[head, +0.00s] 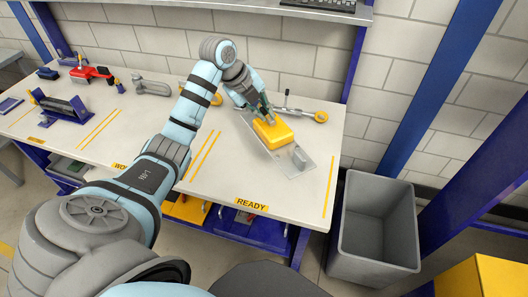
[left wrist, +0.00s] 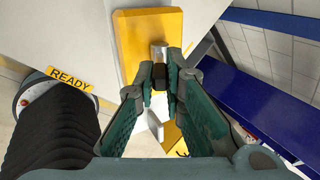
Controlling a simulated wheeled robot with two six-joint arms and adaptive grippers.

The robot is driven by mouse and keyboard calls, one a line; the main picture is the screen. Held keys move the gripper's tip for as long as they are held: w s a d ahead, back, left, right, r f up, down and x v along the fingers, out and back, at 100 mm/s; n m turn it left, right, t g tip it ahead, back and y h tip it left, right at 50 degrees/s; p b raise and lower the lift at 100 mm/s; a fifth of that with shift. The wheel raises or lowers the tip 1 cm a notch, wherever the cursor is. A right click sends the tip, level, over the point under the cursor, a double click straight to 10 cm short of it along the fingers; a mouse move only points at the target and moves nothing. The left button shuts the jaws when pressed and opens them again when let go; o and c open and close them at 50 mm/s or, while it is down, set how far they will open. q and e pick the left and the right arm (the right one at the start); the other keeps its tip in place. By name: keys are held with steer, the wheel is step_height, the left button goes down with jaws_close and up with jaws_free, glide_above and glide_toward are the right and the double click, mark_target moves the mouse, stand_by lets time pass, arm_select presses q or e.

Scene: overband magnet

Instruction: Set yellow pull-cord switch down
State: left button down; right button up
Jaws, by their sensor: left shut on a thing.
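In the left wrist view the switch's yellow body (left wrist: 148,35) lies beyond the fingertips. A short silver and dark stub of it is between the teal fingers of the left gripper (left wrist: 160,78). My right gripper is not in view.
A grey block (head: 300,157) sits at the plate's near right end. A rod with a yellow round end (head: 320,117) lies behind. A READY label (head: 251,204) marks the bench's front edge. A grey bin (head: 378,225) stands right of the bench. Red and blue tools stand far left.

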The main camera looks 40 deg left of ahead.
arm_select(q)
step_height(320, 180, down, 16)
steer(key=b, duration=0.1)
steer(key=shift+r, duration=0.2)
steer(key=c, duration=1.7)
jaws_free()
steer(key=shift+s, duration=0.1)
steer(key=shift+r, duration=0.15)
steer(key=p+v, duration=0.1)
steer(key=v, duration=1)
steer(key=shift+s+a+r, duration=0.1)
steer(key=shift+s+r, duration=0.1)
steer(key=shift+r, duration=0.15)
